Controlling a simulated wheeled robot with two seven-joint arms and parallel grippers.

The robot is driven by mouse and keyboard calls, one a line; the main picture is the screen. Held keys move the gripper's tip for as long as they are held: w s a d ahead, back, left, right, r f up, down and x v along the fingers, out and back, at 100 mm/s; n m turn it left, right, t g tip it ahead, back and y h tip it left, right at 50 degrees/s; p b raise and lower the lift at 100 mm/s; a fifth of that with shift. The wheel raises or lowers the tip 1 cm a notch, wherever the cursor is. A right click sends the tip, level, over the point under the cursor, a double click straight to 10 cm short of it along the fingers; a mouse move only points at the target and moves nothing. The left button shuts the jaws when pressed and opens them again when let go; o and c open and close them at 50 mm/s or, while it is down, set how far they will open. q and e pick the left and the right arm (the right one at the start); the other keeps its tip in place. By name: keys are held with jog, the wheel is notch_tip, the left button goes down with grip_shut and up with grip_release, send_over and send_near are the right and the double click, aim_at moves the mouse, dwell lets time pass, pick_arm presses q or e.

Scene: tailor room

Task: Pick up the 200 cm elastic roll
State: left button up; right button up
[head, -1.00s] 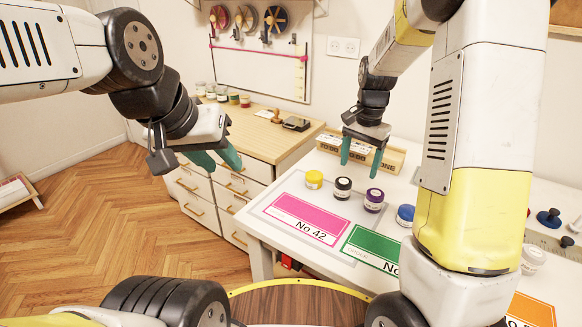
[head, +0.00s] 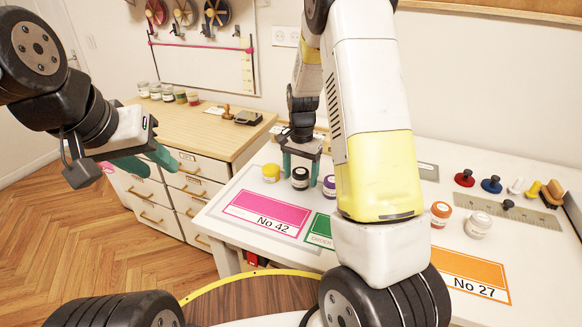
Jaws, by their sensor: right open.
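No length label is readable, so I cannot tell which is the 200 cm elastic roll. My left gripper (head: 150,164) is in the air in front of the drawer cabinet, well below the rolls; its fingers overlap in view. My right gripper (head: 301,180) is open and empty above the white table, near a black-lidded jar.
The drawer cabinet (head: 205,146) stands below the board, with several small jars and a stamp on top. The white table (head: 405,206) holds coloured jars, a pink No 42 card (head: 266,212), an orange No 27 card (head: 460,272) and stamps. Wood floor is clear at left.

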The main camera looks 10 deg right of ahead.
jog(key=shift+c, duration=0.4)
jog(key=c, duration=1.3)
jog(key=shift+r, duration=0.1)
jog(key=shift+c, duration=0.2)
